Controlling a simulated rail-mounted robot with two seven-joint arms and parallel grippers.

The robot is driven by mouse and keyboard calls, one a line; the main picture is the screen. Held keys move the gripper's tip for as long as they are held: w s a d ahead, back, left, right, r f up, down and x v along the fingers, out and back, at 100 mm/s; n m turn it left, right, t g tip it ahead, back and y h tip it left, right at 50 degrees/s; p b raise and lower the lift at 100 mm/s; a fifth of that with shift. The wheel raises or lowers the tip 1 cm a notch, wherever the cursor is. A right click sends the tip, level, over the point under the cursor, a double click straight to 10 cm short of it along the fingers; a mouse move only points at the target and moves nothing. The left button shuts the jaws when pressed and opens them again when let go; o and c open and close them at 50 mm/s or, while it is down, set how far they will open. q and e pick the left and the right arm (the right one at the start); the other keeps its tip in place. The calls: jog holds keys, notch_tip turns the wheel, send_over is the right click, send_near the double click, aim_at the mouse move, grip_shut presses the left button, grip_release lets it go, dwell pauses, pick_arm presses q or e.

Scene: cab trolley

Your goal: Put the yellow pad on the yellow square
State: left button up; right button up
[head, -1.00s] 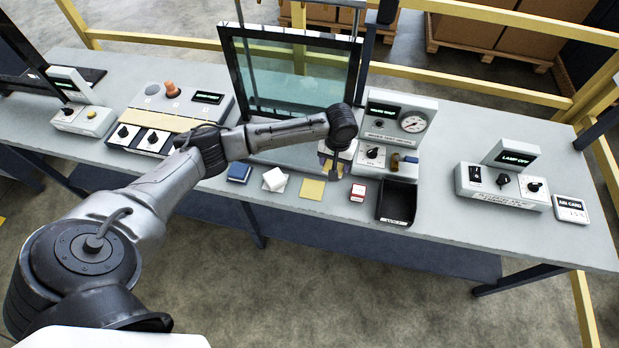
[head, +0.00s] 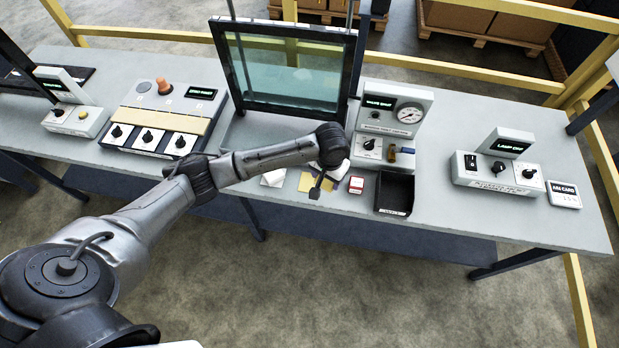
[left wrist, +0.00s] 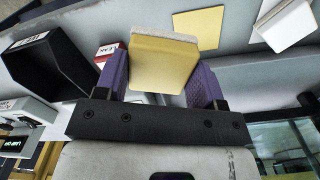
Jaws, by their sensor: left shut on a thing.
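My left gripper (head: 316,186) is over the front of the bench, partly covering the yellow square (head: 304,182) in the head view. In the left wrist view, its purple fingers (left wrist: 160,82) are shut on the yellow pad (left wrist: 162,62), a yellow block with a pale layer along one edge. The flat yellow square (left wrist: 198,27) lies on the bench beyond the pad, to its right in that view, and looks apart from it. The pad is hard to make out in the head view. My right gripper is not in view.
A white pad (head: 273,178) lies left of the square. A small red-and-white box (head: 356,185) and an open black bin (head: 395,192) stand to its right. A framed glass panel (head: 285,70) and a gauge box (head: 393,108) stand behind.

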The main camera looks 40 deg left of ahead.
pick_arm(q)
send_over(311, 183)
notch_tip(311, 183, down, 4)
jog(key=shift+r+b, duration=0.1)
jog(key=shift+b, duration=0.25)
jog(key=shift+f+b, duration=0.45)
jog(key=shift+f, duration=1.55)
jog(key=shift+f, duration=0.1)
jog(key=o, duration=0.9)
jog(key=shift+o, duration=0.2)
notch_tip(311, 183, up, 12)
jog(key=p, duration=0.2)
